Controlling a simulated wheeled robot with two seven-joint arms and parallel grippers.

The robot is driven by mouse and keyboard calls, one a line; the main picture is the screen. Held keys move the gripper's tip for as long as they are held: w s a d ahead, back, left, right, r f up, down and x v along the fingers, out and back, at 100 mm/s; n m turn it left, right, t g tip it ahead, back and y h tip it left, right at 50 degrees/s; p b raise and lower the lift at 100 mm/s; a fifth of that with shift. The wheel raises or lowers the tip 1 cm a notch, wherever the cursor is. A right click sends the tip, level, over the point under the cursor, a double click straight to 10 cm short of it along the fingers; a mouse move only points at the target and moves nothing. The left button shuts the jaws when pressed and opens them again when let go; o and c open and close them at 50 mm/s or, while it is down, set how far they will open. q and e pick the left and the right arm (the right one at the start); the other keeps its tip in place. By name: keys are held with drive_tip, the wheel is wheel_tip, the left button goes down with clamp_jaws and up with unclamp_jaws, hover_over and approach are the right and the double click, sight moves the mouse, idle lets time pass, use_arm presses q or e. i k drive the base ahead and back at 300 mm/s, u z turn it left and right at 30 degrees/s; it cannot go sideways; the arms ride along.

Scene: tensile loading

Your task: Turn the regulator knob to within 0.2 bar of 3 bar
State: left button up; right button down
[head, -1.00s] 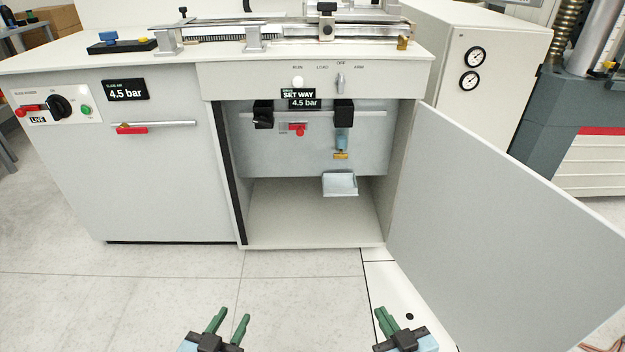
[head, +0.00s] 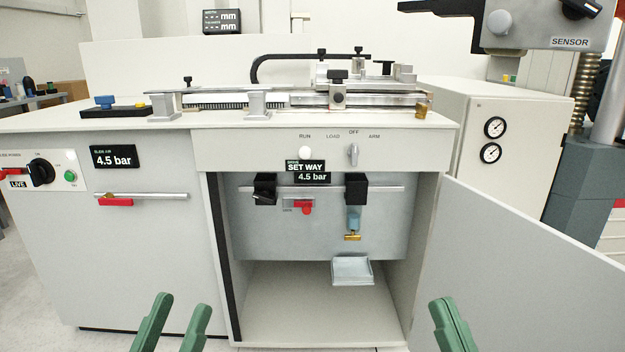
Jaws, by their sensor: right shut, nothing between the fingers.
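Inside the open cabinet, two black units hang on a horizontal pipe. The left black unit (head: 264,189) has a dark knob-like front. The right black unit (head: 356,189) has a blue bowl (head: 354,219) and brass fitting below it. I cannot tell for sure which carries the regulator knob. The display above them (head: 308,172) reads "SET WAY 4.5 bar". My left gripper (head: 173,324) is open and empty at the bottom left, in front of the cabinet. My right gripper (head: 451,326) is shut and empty at the bottom right. Both are apart from the units.
A red valve handle (head: 303,208) sits between the units, and a grey tray (head: 352,269) juts out below. The cabinet door (head: 530,265) stands open to the right. The left panel has a "4.5 bar" display (head: 114,157) and a red lever (head: 116,201). Two gauges (head: 493,140) are on the right cabinet.

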sight(264, 195)
drive_tip(key=z, duration=0.4)
drive_tip(key=k, duration=0.3)
drive_tip(key=u, duration=1.75)
drive_tip(key=i, duration=0.85)
drive_tip(key=z, duration=0.4)
drive_tip(key=i, duration=0.8)
drive_tip(key=z, duration=0.9)
drive_tip(key=i, duration=0.6)
drive_tip(key=z, duration=0.1)
